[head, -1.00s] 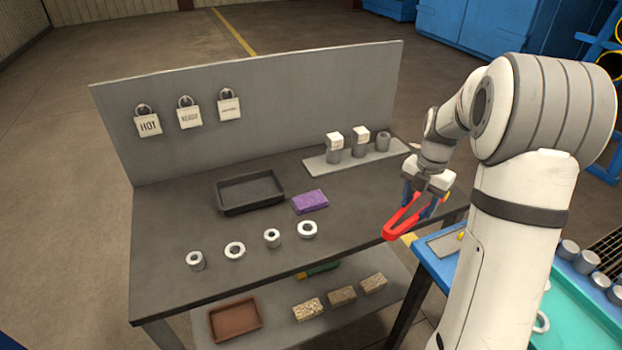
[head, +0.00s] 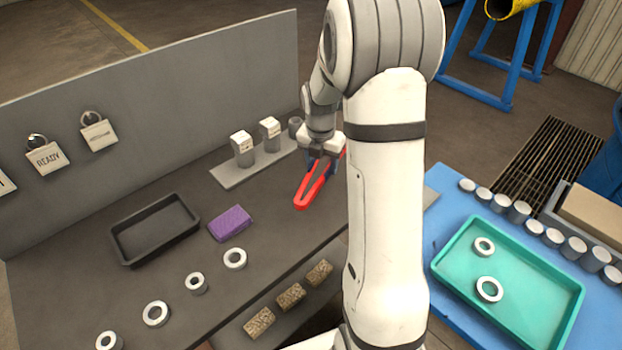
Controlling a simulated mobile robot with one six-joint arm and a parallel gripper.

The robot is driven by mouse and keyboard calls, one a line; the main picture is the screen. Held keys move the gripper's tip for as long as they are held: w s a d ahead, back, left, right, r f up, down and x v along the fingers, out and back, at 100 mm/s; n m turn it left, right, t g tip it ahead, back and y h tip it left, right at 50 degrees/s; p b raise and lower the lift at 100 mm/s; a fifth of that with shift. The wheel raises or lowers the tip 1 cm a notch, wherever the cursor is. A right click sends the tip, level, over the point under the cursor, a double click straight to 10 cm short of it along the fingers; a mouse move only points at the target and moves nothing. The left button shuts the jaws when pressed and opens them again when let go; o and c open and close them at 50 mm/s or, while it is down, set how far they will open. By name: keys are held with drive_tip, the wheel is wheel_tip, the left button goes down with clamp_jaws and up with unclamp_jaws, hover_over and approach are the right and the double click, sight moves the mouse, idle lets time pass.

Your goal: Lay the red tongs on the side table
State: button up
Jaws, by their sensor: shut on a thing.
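The red tongs (head: 303,199) hang from my gripper (head: 323,160), which is shut on them. They slant down toward the lower left, over the right part of the grey workbench (head: 185,285). I cannot tell whether their tips touch its top. A blue side table (head: 447,222) stands to the right of my arm and bears a teal tray (head: 530,296) with two metal rings. My arm hides part of the gap between the bench and the blue table.
On the bench are a black tray (head: 122,252), a purple block (head: 230,223), several metal rings and a pale plate (head: 232,179) with labelled cylinders. Several metal cylinders line the back of the blue table.

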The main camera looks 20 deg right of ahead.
wheel_tip(320, 180, down, 6)
drive_tip(key=shift+r, duration=0.1)
idle(0.4)
drive_tip(key=o, duration=0.6)
